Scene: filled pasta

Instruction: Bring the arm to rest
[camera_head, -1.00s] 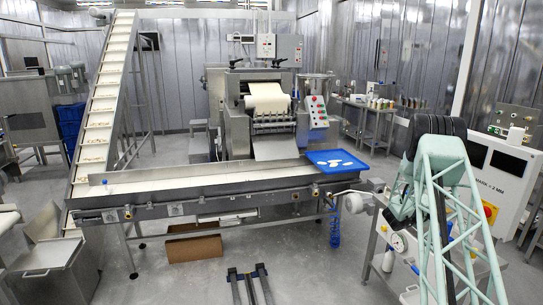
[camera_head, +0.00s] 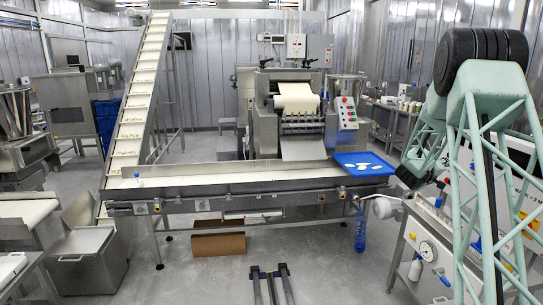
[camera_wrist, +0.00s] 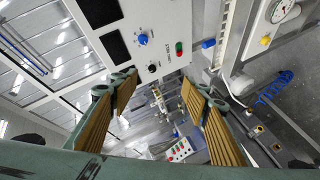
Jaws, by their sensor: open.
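My arm (camera_head: 490,150), pale green lattice with a black joint at its top, stands at the right side of the head view. My gripper (camera_wrist: 156,115) shows in the wrist view with its two ribbed, tan-lined fingers wide apart. Nothing is between the fingers. In the head view I cannot make out the fingers; they are hidden or too small behind the arm. In the wrist view a white control panel (camera_wrist: 142,62) with a blue knob and coloured buttons lies beyond the fingers.
The pasta machine (camera_head: 290,115) stands mid-room behind a long steel conveyor table (camera_head: 250,185). A blue tray (camera_head: 376,171) with pale pieces sits at its right end.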

